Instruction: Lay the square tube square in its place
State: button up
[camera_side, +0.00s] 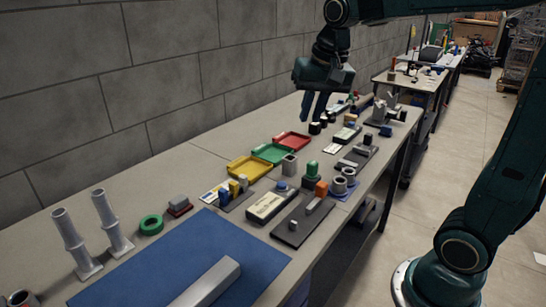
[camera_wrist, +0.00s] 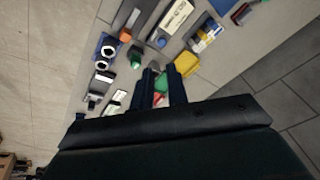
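A light grey square-section bar (camera_side: 207,283), which looks like the square tube, lies slanted on the blue mat (camera_side: 190,250) at the front of the bench. Its near end is cut off by the picture edge. I cannot tell which spot is its place. My gripper (camera_side: 313,108) hangs fingers down above the bench, well beyond the mat and far from the bar. In the wrist view my gripper (camera_wrist: 161,74) shows a gap between its two fingers, with nothing held. The bar is not seen in the wrist view.
Two grey posts (camera_side: 105,225) stand beside the mat, near a green ring (camera_side: 151,224). Yellow (camera_side: 250,167), green (camera_side: 271,153) and red (camera_side: 291,141) trays line the middle. Several small fixtures and blocks crowd the bench's right edge. A block wall (camera_side: 90,90) runs behind.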

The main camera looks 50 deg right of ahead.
jog(key=w+d+f+m+g, duration=0.1)
jog(key=w+d+f+m, duration=0.15)
jog(key=w+d, duration=0.2)
jog(key=w+d+f+m+g, duration=0.1)
jog(key=w+d+f+m, duration=0.15)
jog(key=w, duration=0.35)
jog(key=m+g, duration=0.1)
jog(key=m, duration=0.4)
send_over(286, 156)
notch_tip(286, 156, down, 8)
jog(key=shift+a+y, duration=0.15)
jog(key=shift+y, duration=0.15)
notch_tip(286, 156, down, 8)
jog(key=shift+f, duration=0.3)
jog(key=shift+f, duration=2.6)
